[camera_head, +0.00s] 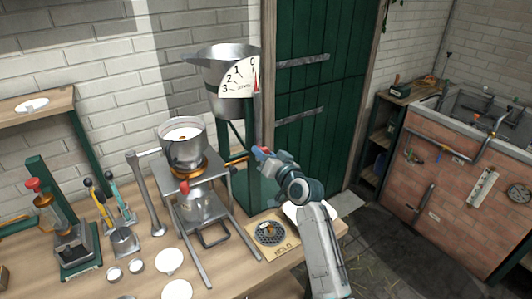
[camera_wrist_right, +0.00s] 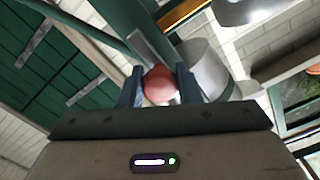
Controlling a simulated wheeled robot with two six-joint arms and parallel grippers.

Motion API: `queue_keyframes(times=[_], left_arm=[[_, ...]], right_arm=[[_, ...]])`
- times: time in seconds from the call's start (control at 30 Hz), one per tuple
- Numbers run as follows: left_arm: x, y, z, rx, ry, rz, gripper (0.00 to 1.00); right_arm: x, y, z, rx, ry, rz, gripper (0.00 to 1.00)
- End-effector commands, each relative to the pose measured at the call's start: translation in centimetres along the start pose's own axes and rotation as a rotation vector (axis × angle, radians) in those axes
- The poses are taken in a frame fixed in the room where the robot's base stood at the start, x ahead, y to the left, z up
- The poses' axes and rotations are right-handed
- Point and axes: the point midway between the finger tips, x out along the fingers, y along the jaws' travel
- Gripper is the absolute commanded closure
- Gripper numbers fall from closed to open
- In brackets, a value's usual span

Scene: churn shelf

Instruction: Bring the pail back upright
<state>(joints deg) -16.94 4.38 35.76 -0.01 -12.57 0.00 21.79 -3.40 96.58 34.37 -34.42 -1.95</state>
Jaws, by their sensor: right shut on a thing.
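The metal pail (camera_head: 228,103), with a wide rim and a spout to the left, hangs on a green stand in the head view. It looks close to upright. A white dial (camera_head: 240,80) marked 0 to 3 covers part of it, and its red pointer is near the 0 end. My right gripper (camera_head: 262,153) is below the pail, beside the stand. In the wrist view its fingers are shut on a red round knob (camera_wrist_right: 159,85). A grey metal vessel (camera_wrist_right: 205,68) shows behind the knob; I cannot tell which vessel. My left gripper is not in view.
A pot (camera_head: 183,152) stands on a metal frame over a glass vessel, left of my right arm. A board marked HOLD (camera_head: 272,236) lies at the bench's right end. Several tools and white discs occupy the left. A green door (camera_head: 325,100) is behind.

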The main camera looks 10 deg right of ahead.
Motion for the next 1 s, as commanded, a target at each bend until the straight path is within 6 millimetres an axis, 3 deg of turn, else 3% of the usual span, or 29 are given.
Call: queue_keyframes(times=[0.2, 0.23, 0.33, 0.73, 1.0], left_arm=[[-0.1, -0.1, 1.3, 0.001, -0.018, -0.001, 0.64], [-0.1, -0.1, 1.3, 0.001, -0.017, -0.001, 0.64], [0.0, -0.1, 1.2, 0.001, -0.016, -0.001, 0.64], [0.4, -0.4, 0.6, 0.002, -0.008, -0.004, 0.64], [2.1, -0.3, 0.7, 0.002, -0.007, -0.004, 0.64]], right_arm=[[0.0, -0.1, 0.0, 0.004, 0.001, -0.002, 1.00], [0.0, -0.1, 0.0, 0.004, 0.001, -0.002, 0.68], [0.0, -0.1, 0.0, 0.004, 0.001, -0.002, 0.48], [-0.7, 0.1, 0.2, 0.001, 0.000, -0.001, 0.48], [-5.3, 0.2, 0.4, -0.002, 0.001, -0.001, 0.48]])
